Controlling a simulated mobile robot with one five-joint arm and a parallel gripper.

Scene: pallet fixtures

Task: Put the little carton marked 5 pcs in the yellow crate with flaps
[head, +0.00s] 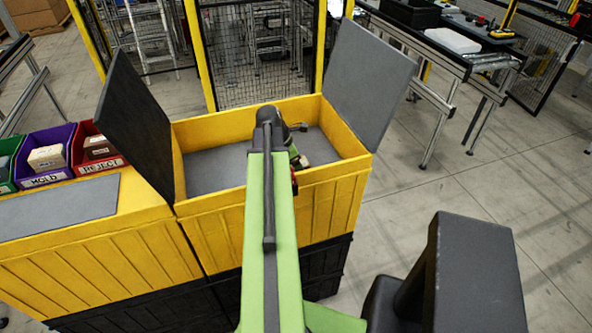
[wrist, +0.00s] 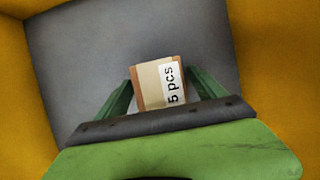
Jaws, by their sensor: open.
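The little carton (wrist: 150,84) is brown with a tan band and a white label reading 5 pcs. It is inside the yellow crate with flaps (head: 285,190), over the grey floor, which also shows in the wrist view (wrist: 85,50). I cannot tell whether it touches the floor. My gripper (wrist: 159,80) is open, with one green finger on each side of the carton. In the head view my gripper (head: 297,160) is down inside the crate, right of centre, largely hidden by my arm. Both grey flaps stand raised.
The left flap (head: 135,130) and right flap (head: 368,80) rise beside the opening. To the left are a purple bin (head: 45,140) and a red bin (head: 95,180) marked REJECT, each holding cartons. A yellow-framed mesh fence (head: 255,95) stands behind.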

